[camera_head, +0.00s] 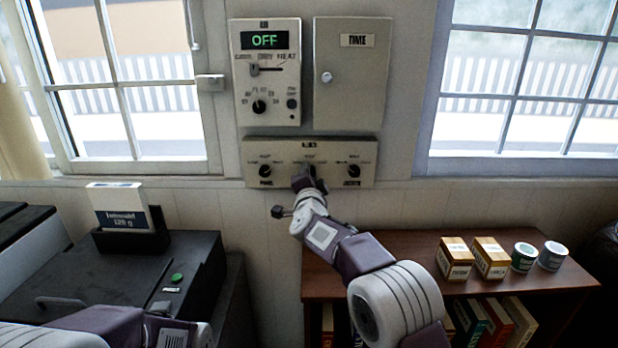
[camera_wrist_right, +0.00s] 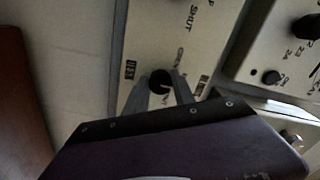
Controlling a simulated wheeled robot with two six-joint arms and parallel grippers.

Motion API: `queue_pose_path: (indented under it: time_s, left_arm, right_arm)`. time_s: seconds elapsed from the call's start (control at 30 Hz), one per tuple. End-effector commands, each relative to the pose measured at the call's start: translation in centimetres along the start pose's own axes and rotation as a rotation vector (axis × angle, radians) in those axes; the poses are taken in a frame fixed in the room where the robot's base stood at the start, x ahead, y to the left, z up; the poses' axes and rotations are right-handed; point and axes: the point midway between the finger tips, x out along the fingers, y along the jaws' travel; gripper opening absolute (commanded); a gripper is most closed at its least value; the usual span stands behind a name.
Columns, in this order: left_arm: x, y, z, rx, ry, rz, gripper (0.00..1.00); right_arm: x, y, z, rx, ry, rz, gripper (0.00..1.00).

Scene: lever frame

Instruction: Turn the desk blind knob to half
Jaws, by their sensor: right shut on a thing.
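A beige panel (camera_head: 310,149) on the wall carries three dark knobs in a row: a left knob (camera_head: 265,171), a middle one behind my gripper, and a right knob (camera_head: 354,171). My right gripper (camera_head: 308,178) is at the middle knob, which it mostly hides in the head view. In the right wrist view the fingers are closed on both sides of a black knob (camera_wrist_right: 160,82). OPEN and SHUT markings show beside it. Its small black label is too blurred to read surely, and the pointer's setting is unclear.
Above are a control box (camera_head: 266,73) reading OFF and a closed TIME cabinet (camera_head: 350,75). Windows flank them. A brown shelf (camera_head: 400,240) holds boxes and tins at the right. A dark machine (camera_head: 120,270) stands at the left, with a card holder on it.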

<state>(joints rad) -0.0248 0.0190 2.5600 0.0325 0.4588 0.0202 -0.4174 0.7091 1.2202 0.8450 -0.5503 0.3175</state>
Motion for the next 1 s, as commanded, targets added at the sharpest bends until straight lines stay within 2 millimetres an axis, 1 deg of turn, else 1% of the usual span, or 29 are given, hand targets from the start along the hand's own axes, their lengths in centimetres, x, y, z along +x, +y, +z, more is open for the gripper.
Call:
queue_pose_path:
  time_s: [0.4,0.43,0.5,0.83,0.93,1.0]
  left_arm:
    - [0.0,0.0,0.0,0.0,0.0,0.0,0.36]
    - [0.0,0.0,0.0,0.0,0.0,0.0,0.36]
    - [0.0,0.0,0.0,0.0,0.0,0.0,0.36]
    - [0.2,0.0,0.0,0.0,0.0,0.0,0.36]
    - [0.7,0.0,0.1,0.0,0.0,0.0,0.36]
    - [1.2,0.0,0.1,0.0,0.0,0.0,0.36]
  right_arm:
    - [0.0,0.0,0.0,0.005,0.0,0.001,0.0]
    - [0.0,0.0,0.0,0.005,0.0,0.001,0.36]
    - [0.0,0.0,0.0,0.005,0.0,0.001,0.52]
    - [-0.2,0.0,0.0,0.005,0.0,0.0,0.52]
    - [-1.0,0.1,0.1,0.004,0.0,0.0,0.52]
    - [-2.1,0.2,0.1,0.005,0.0,0.0,0.52]
